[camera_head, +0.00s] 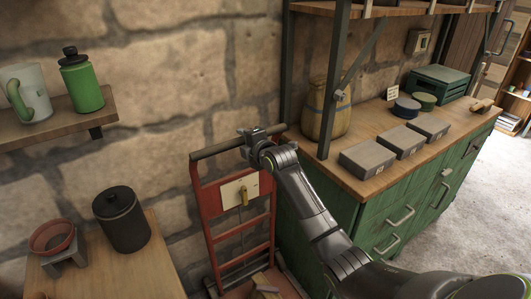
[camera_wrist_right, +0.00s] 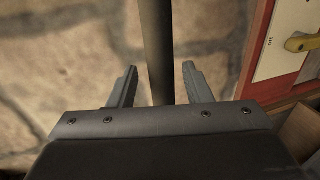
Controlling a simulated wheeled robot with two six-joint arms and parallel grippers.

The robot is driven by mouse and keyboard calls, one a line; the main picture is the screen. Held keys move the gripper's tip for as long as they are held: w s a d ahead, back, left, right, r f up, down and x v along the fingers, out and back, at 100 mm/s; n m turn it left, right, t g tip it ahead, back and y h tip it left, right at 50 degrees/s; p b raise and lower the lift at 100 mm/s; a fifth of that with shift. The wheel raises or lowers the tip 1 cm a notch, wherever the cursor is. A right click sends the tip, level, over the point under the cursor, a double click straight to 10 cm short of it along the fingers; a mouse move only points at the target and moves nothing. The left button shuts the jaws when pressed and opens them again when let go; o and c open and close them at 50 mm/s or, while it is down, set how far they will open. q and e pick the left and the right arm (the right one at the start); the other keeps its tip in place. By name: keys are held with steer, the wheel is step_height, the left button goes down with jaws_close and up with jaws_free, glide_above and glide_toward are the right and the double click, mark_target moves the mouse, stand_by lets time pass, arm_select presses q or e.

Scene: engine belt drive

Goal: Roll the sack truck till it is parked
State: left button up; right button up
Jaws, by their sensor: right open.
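The red sack truck (camera_head: 205,212) stands upright against the stone wall in the head view, between a small wooden table and the green cabinet. Its dark handle bar (camera_head: 220,147) runs across the top, and a pale plate with a yellow piece (camera_head: 243,194) is fixed to its frame. My right gripper (camera_head: 254,135) is at the right part of the handle bar. In the right wrist view the bar (camera_wrist_right: 158,50) runs between the two spread fingers of my right gripper (camera_wrist_right: 159,85), with gaps on both sides. The left gripper is not in view.
The small table (camera_head: 150,275) with a black canister (camera_head: 121,220) is on the left. Clear floor (camera_head: 480,225) shows at far right.

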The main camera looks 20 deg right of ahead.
steer(key=b+v, duration=0.1)
steer(key=v, duration=1.3)
steer(key=shift+s, duration=0.35)
steer(key=shift+d, duration=0.1)
steer(key=d+f+m+g+h, duration=0.1)
steer(key=d+f+m+g, duration=0.15)
steer(key=f, duration=0.85)
steer(key=d+f+m+g+h, duration=0.1)
steer(key=d+f+m, duration=0.25)
steer(key=f, duration=0.75)
steer(key=s+d+f+m+g, duration=0.1)
steer(key=s+f+m, duration=0.1)
steer(key=s+f, duration=0.35)
steer(key=s+f+m+g+h, duration=0.1)
steer(key=s+f+m, duration=0.15)
steer(key=f, duration=0.65)
steer(key=s+d+f+m+g, duration=0.1)
steer(key=s+f+m+g, duration=0.1)
steer(key=s+f, duration=0.4)
steer(key=s+f+m+g, duration=0.3)
steer(key=s+f+m, duration=0.1)
steer(key=s+f, duration=1.4)
steer(key=s+a+f+m+g, duration=0.1)
steer(key=s+a+f+m, duration=0.1)
steer(key=s, duration=0.8)
steer(key=s+a+f+m+g, duration=0.1)
steer(key=s+a+f+g, duration=0.1)
steer(key=s, duration=0.8)
steer(key=shift+s+f+m, duration=0.25)
steer(key=shift+s+m, duration=0.1)
